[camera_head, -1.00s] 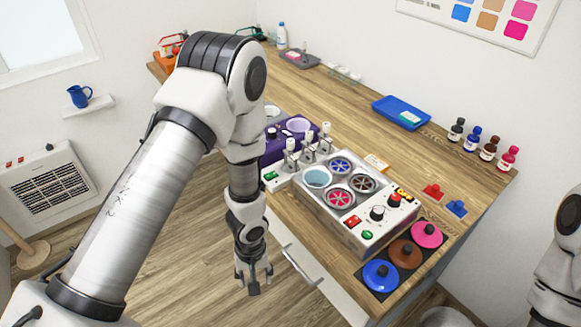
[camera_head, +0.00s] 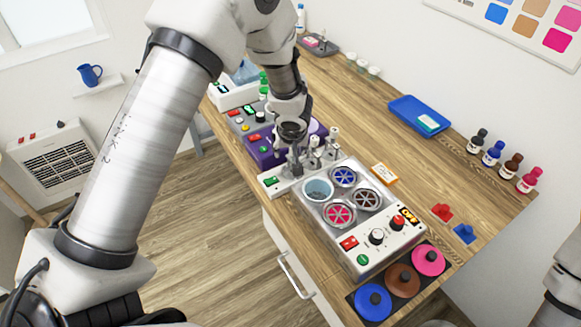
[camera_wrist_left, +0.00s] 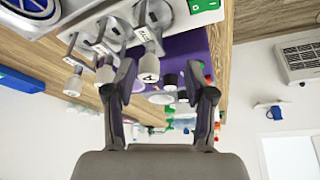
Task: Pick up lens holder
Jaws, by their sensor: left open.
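Several small metal holders with white knobs, which look like the lens holders, stand in a row on a white strip at the heater's left side; one is the middle holder (camera_head: 314,154). My left gripper (camera_head: 293,150) points down over the holder at the row's left end, largely covering it. In the left wrist view, the open left gripper (camera_wrist_left: 158,76) has the white knob of the nearest holder (camera_wrist_left: 148,68) between its fingertips in the picture. I cannot tell whether they touch. The other holders (camera_wrist_left: 102,46) are beside it. My right gripper is out of view.
A purple device (camera_head: 262,150) stands behind the holders. Coloured lids (camera_head: 402,280) lie in front, dye bottles (camera_head: 495,152) and a blue tray (camera_head: 418,113) to the right.

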